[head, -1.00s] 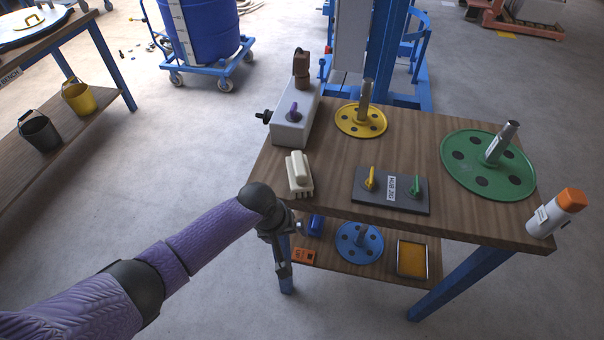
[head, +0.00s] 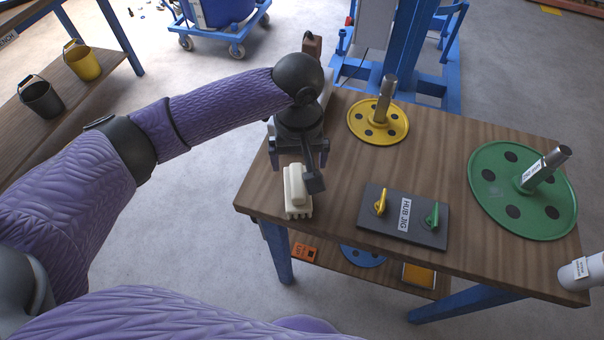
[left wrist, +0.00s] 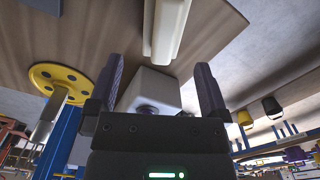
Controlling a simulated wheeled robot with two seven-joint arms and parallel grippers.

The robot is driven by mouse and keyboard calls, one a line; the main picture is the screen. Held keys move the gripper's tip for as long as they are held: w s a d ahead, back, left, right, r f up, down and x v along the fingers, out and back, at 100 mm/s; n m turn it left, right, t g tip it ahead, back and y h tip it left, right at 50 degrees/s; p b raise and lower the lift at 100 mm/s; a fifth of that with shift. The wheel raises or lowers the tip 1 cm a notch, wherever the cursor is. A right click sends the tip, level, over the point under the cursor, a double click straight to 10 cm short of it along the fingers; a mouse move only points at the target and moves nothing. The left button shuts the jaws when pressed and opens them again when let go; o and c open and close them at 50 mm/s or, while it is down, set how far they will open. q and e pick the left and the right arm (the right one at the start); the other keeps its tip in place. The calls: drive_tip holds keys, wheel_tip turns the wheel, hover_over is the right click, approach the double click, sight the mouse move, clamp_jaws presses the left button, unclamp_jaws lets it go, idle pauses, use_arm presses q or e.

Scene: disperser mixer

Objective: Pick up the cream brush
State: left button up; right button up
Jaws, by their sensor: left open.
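The cream brush (head: 297,190) lies on the wooden table near its left front edge, its raised handle on top. It also shows at the top of the left wrist view (left wrist: 165,28). My left gripper (head: 295,170) is above the table at the far end of the brush, its fingers pointing down. The gripper and wrist hide part of the table behind the brush.
A dark hub jig board (head: 403,215) with yellow and green knobs lies right of the brush. A yellow disc (head: 365,127) and a green disc (head: 490,190) with upright shafts stand farther right. The grey box (left wrist: 150,90) with a purple knob is mostly hidden behind my gripper.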

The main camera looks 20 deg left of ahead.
sight(297, 179)
use_arm(q)
drive_tip(key=f+b, duration=0.1)
drive_tip(key=f, duration=0.1)
drive_tip(key=f+b, duration=0.1)
drive_tip(key=f, duration=0.2)
drive_tip(key=s+f+b, duration=0.1)
drive_tip(key=f, duration=0.2)
drive_tip(key=shift+a, duration=0.1)
drive_tip(key=shift+f+b, duration=0.3)
drive_tip(key=shift+f, duration=0.05)
use_arm(e)
drive_tip(key=f, duration=0.1)
drive_tip(key=s+f, duration=0.1)
drive_tip(key=f, duration=0.2)
drive_tip(key=shift+s+d, duration=0.2)
drive_tip(key=shift+d, duration=0.05)
use_arm(q)
drive_tip(key=shift+c, duration=0.3)
clamp_jaws()
wheel_tip(297, 179, up, 10)
drive_tip(key=p, duration=0.4)
drive_tip(key=shift+r, duration=0.1)
use_arm(e)
drive_tip(key=r, duration=0.4)
drive_tip(key=shift+w+a+r, duration=0.15)
drive_tip(key=shift+w, duration=0.25)
